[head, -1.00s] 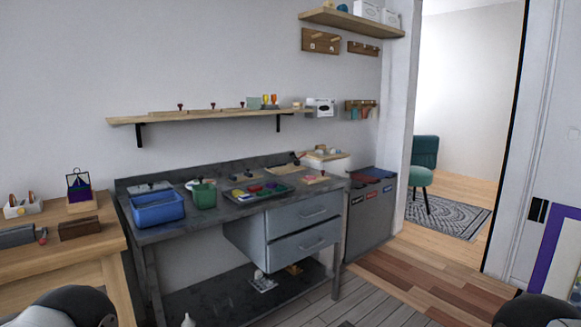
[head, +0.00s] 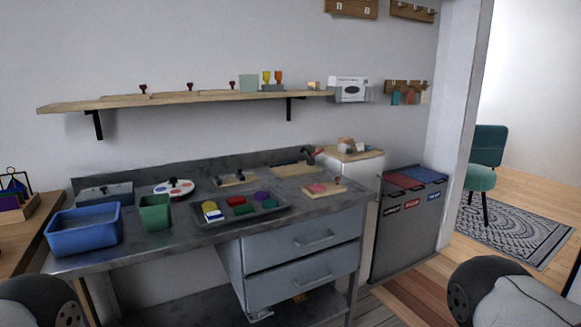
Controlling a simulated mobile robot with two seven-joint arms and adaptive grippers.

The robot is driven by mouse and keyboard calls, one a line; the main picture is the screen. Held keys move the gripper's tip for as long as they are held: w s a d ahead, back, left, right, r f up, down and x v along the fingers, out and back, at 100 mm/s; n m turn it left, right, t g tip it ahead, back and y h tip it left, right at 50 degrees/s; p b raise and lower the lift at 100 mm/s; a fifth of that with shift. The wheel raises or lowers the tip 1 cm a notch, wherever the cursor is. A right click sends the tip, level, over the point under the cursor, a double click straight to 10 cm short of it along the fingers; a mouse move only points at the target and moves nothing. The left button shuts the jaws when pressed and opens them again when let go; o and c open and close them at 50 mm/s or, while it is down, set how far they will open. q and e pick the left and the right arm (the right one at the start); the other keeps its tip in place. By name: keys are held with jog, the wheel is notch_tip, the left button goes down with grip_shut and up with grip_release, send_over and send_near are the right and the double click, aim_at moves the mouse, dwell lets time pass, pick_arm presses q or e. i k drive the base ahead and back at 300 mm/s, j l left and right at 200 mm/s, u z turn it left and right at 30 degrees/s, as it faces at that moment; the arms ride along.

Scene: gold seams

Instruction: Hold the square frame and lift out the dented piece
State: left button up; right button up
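Neither of my grippers is in view; only rounded dark and grey parts of my arms show at the bottom corners. Several flat pieces lie on the grey workbench (head: 180,240). They include a small board with a dark knob (head: 233,180), a pale board with a pink piece (head: 323,188), a white oval with coloured spots (head: 173,188) and a wooden board (head: 296,169) at the back. I cannot tell which is the square frame, and no dent can be made out from here.
A blue bin (head: 84,238), a green bin (head: 155,213) and a dark tray (head: 222,217) of coloured pieces stand on the bench. Drawers (head: 303,241) hang beneath it. A wall shelf (head: 190,101) runs above. Labelled grey bins (head: 408,235) stand right; a doorway lies beyond.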

aim_at(315, 187)
jog(key=i+l+u, duration=0.25)
jog(key=i+l, duration=0.2)
jog(key=l, duration=0.2)
jog(key=i+l+u, duration=0.1)
jog(key=l, duration=0.3)
jog(key=i+l+u, duration=0.1)
jog(key=i+l, duration=0.15)
jog(key=l, duration=0.1)
